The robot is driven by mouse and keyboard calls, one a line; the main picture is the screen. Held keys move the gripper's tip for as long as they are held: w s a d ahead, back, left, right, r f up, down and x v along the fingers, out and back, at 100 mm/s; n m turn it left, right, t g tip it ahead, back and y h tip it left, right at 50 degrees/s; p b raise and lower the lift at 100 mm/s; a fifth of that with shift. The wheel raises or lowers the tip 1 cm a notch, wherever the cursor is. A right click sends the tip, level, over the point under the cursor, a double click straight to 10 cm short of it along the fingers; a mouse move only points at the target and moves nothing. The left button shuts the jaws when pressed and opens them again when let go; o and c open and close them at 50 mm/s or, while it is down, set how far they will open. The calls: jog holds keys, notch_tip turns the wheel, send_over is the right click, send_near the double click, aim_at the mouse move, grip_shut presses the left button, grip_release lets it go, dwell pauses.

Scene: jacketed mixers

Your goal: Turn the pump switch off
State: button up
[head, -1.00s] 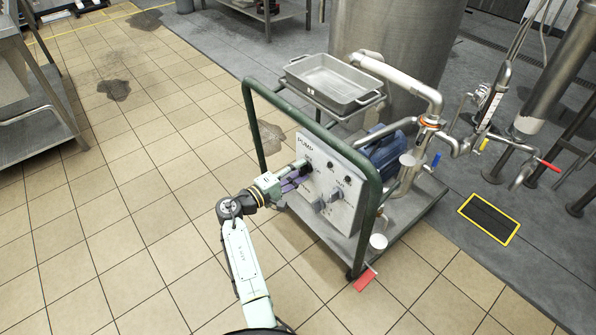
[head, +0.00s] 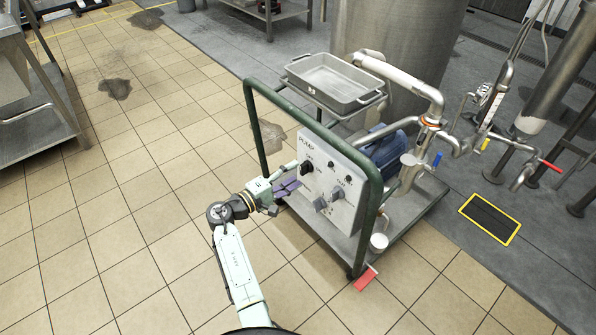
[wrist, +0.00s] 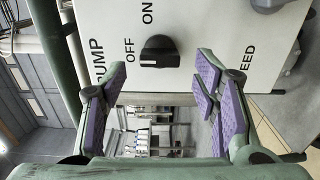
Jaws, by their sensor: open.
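The pump switch is a black knob (head: 306,169) on the upper left of the white panel marked PUMP (head: 345,205). In the wrist view the knob (wrist: 160,51) shows whole. Its grip bar lies level in that picture, with a pale mark at the left end, on the side of the word OFF. ON is printed above it there. My gripper (head: 288,187) is open and empty, just in front of the panel. Its purple-padded fingers (wrist: 162,76) stand apart on either side below the knob in the wrist view, not touching it.
A green tube frame (head: 262,125) surrounds the panel on the cart. Another larger knob (head: 321,206) sits lower on the panel. A metal tray (head: 336,102) and a blue motor (head: 388,154) are behind.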

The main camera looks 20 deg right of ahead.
jog(key=v, duration=0.9)
